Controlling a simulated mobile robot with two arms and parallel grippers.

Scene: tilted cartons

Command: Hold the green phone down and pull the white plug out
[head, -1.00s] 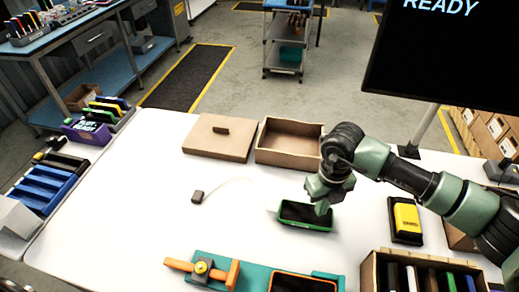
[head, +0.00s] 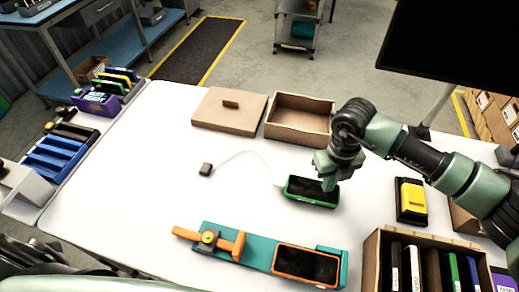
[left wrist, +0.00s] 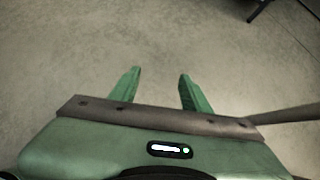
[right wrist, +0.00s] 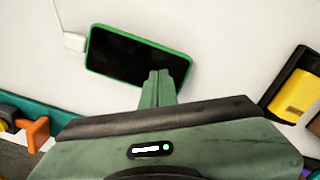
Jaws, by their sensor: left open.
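The green phone (head: 311,193) lies flat on the white table, dark screen up. It also shows in the right wrist view (right wrist: 130,56). The white plug (right wrist: 74,41) sits at the phone's left end, with a thin white cable leading from it; in the head view it is small and pale. My right gripper (head: 328,187) is shut, its fingertips together over the phone's right part. In the right wrist view the fingertips (right wrist: 158,74) overlap the phone's near edge; I cannot tell if they touch it. My left gripper (left wrist: 160,75) is open and empty above the floor.
The cable runs to a small dark block (head: 206,169). A teal board (head: 255,252) with an orange-framed device (head: 307,265) lies in front. An open box (head: 299,120) is behind.

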